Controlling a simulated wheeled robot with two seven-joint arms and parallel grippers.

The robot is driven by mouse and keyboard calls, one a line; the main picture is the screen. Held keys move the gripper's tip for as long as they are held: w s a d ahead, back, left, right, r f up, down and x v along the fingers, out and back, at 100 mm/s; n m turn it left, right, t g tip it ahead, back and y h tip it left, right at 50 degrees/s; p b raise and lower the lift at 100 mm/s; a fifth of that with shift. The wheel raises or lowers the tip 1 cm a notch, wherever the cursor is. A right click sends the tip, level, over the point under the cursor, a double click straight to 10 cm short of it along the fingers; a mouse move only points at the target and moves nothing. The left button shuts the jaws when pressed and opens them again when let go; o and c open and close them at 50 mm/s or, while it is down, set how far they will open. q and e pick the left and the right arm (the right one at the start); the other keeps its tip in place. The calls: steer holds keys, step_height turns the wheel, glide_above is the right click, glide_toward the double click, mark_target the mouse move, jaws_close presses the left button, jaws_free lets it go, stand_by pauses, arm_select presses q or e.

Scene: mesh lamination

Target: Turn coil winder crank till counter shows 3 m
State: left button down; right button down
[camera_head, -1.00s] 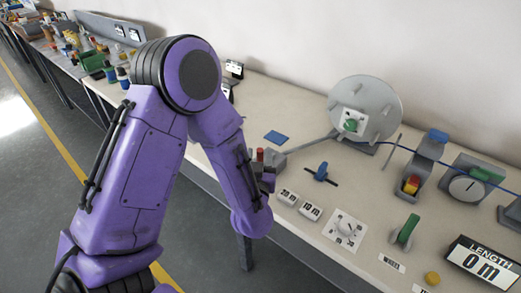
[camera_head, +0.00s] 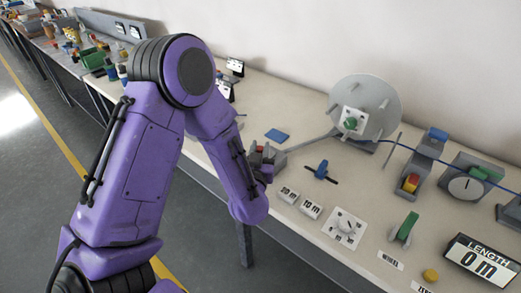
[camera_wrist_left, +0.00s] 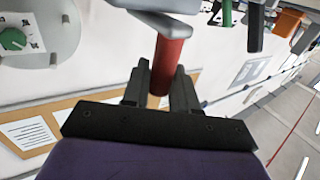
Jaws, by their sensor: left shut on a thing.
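The coil winder (camera_head: 385,92) is a grey disc with pegs and a white and green hub, standing at the back of the bench. Its grey crank arm (camera_head: 310,141) reaches left from the disc towards my left gripper (camera_head: 264,163). In the left wrist view, the red crank handle (camera_wrist_left: 170,62) stands between the two dark fingers of my left gripper (camera_wrist_left: 160,85), which is shut on it. In the head view the gripper partly hides the handle. The length counter (camera_head: 482,262) at the lower right reads 0 m. My right gripper is not in view.
A blue-handled part (camera_head: 321,170), number tags (camera_head: 310,208), a dial plate (camera_head: 344,229) and a green lever (camera_head: 407,227) sit in front of the winder. A blue cable (camera_head: 400,148) runs right from it. A blue pad (camera_head: 275,135) lies behind the crank.

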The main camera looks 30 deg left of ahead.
arm_select(q)
steer(key=w+a+m+g+h+b, duration=0.1)
steer(key=w+a+m+h+b, duration=0.1)
steer(key=m+h+b, duration=0.2)
steer(key=w+a+m+g+h+b, duration=0.2)
steer(key=m+h+b, duration=0.2)
steer(key=m+h, duration=0.6)
steer(key=shift+a+g+h, duration=0.3)
steer(key=shift+h, duration=3.1)
steer(key=shift+w+m+g, duration=0.2)
steer(key=shift+m+g, duration=0.1)
steer(key=shift+m, duration=0.1)
steer(key=c, duration=1)
jaws_free()
steer(key=shift+d, duration=0.1)
steer(key=b+v, duration=0.2)
steer(key=v, duration=0.8)
steer(key=shift+s+a+f, duration=0.1)
steer(key=shift+s+a, duration=0.05)
steer(key=shift+a, duration=0.1)
